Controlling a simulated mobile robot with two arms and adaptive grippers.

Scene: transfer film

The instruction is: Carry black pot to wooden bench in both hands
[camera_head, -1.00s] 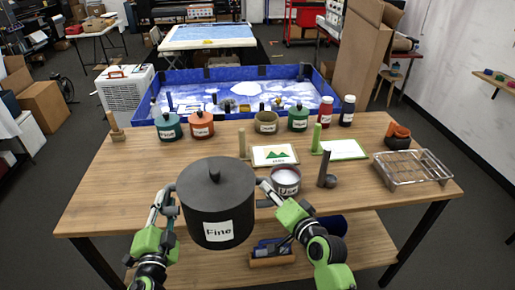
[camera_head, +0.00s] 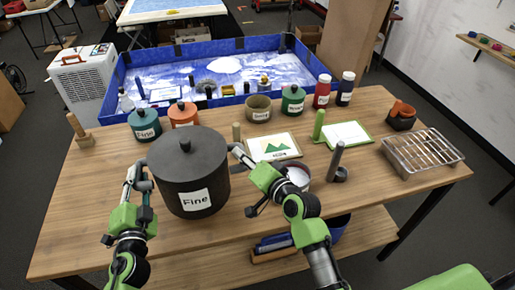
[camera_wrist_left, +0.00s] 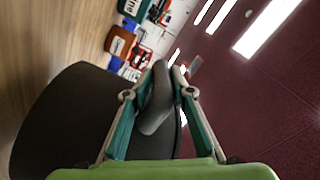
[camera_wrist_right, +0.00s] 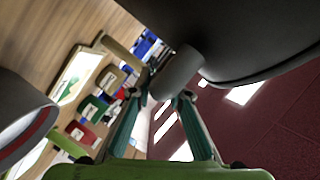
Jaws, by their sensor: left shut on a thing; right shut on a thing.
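The black pot (camera_head: 188,166), lidded and labelled "Fine", is over the front left part of the wooden bench (camera_head: 100,205). I cannot tell whether its base touches the bench top. My left gripper (camera_head: 140,180) is shut on the pot's left handle, which also shows in the left wrist view (camera_wrist_left: 158,100). My right gripper (camera_head: 240,155) is shut on the pot's right handle, seen in the right wrist view (camera_wrist_right: 175,72). The pot looks upright. Its far side and base are hidden.
Close behind the pot stand a green pot (camera_head: 145,125) and an orange pot (camera_head: 183,114). A white container (camera_head: 299,178) sits just right of my right gripper. A wire rack (camera_head: 422,152) is at the right. The front left bench top is clear.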

